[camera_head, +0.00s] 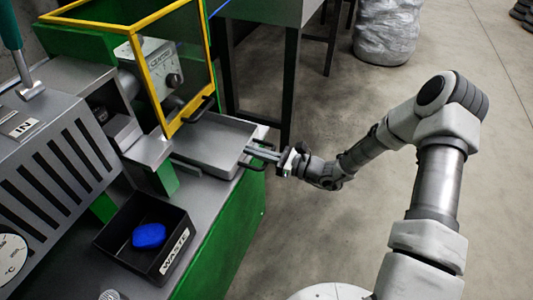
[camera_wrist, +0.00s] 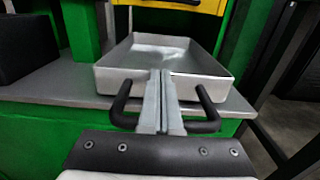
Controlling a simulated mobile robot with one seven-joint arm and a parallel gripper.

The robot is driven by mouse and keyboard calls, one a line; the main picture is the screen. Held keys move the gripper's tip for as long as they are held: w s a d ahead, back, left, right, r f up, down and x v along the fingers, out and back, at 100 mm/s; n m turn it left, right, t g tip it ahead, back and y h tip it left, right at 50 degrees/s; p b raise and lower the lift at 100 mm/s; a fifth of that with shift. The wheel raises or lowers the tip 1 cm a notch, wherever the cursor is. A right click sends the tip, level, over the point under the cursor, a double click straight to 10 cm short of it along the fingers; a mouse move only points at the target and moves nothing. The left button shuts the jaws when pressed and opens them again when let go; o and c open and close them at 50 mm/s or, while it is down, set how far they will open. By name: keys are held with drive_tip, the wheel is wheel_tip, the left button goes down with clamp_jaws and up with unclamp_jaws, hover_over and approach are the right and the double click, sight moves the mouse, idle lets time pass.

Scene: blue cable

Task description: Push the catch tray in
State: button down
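The catch tray (camera_head: 212,142) is a shallow grey metal tray on the machine's bench, sticking out below the yellow-framed guard. In the wrist view the tray (camera_wrist: 170,86) is straight ahead and looks empty. Its black U-shaped handle (camera_wrist: 208,108) faces me; the middle of its bar is hidden by my fingers. My gripper (camera_head: 252,153) is at the tray's front. In the wrist view its two fingers (camera_wrist: 162,76) lie side by side, shut with nothing seen between them. They cross over the handle bar, and their tips reach the tray's front wall; I cannot tell whether they touch.
A black WASTE bin (camera_head: 120,236) with a blue piece (camera_head: 149,236) in it stands on the bench in front left of the tray. The yellow-framed guard (camera_head: 172,70) stands above the tray's back. A dark table leg (camera_head: 290,88) is behind.

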sight(216, 148)
drive_tip(key=x, duration=1.2)
drive_tip(key=shift+w+a, duration=0.1)
drive_tip(key=shift+a, duration=0.25)
drive_tip(key=shift+w+a, duration=0.15)
drive_tip(key=shift+a, duration=0.2)
drive_tip(key=shift+r, duration=0.2)
drive_tip(key=shift+d+f, duration=0.1)
drive_tip(key=shift+d, duration=0.25)
drive_tip(key=p+v, duration=0.3)
drive_tip(key=v, duration=1.1)
